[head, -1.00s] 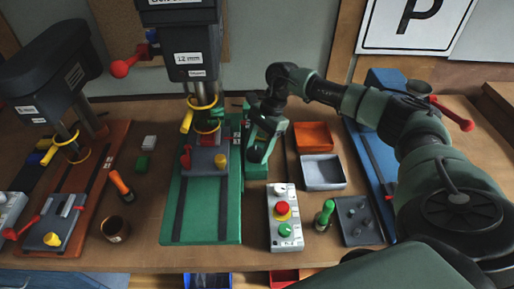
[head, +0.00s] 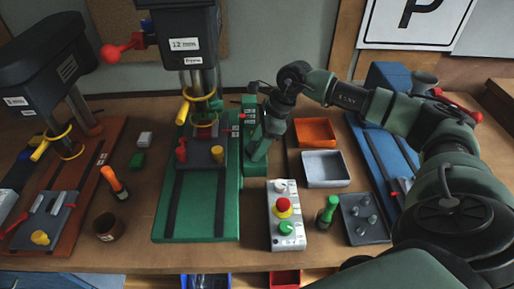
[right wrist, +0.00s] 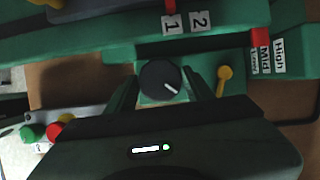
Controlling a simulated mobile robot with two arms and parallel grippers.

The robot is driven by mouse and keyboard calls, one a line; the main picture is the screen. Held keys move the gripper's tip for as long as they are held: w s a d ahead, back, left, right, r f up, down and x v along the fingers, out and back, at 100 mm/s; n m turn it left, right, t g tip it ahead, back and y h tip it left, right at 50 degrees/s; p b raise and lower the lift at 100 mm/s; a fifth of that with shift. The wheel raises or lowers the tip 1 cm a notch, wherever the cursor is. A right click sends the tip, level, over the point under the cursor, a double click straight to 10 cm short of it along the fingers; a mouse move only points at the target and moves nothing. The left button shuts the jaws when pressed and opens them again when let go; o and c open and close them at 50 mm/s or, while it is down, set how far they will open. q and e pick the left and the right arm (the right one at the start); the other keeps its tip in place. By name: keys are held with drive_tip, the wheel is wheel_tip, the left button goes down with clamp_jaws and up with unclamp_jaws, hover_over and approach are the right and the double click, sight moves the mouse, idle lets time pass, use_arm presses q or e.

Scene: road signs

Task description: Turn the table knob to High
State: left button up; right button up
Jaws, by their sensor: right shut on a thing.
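A round black knob (right wrist: 161,81) with a white pointer line sits on a green base in the right wrist view. Its line points to the right and slightly down in that picture. My right gripper (right wrist: 163,92) has a finger on each side of the knob and is shut on it. A label strip (right wrist: 270,57) reading High and Mid, with a lower label too small to read, stands to the right with a red marker (right wrist: 260,37) beside it. My left gripper is not in view.
A green drill-press base (head: 207,215) stands left of the gripper. A control box (head: 286,236) with a red button is in front. Orange (head: 315,132) and grey trays (head: 326,170) lie to the right. A yellow lever (right wrist: 224,79) stands close beside the knob.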

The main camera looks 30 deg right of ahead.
drive_tip(key=m+t+b, duration=0.1)
drive_tip(key=m+b, duration=0.1)
drive_tip(key=m, duration=0.1)
drive_tip(key=m+h+b, duration=0.1)
drive_tip(key=m+b, duration=0.1)
drive_tip(key=m, duration=0.1)
drive_tip(key=shift+a+f+t+h+b, duration=0.1)
drive_tip(key=shift+a+t+h+b, duration=0.05)
drive_tip(key=shift+t+h+b, duration=0.2)
drive_tip(key=shift+s+r+m+t+h+b, duration=0.15)
drive_tip(key=shift+m+h+b, duration=0.15)
drive_tip(key=shift+m+b, duration=0.45)
drive_tip(key=shift+w+r+m+t+h+b, duration=0.1)
drive_tip(key=shift+m+h+b, duration=0.2)
drive_tip(key=shift+m, duration=0.75)
drive_tip(key=o, duration=1.3)
drive_tip(key=shift+a+f, duration=0.1)
drive_tip(key=shift+o, duration=0.2)
drive_tip(key=shift+s, duration=0.1)
drive_tip(key=b+v, duration=0.1)
drive_tip(key=v, duration=0.6)
drive_tip(key=shift+r, duration=0.4)
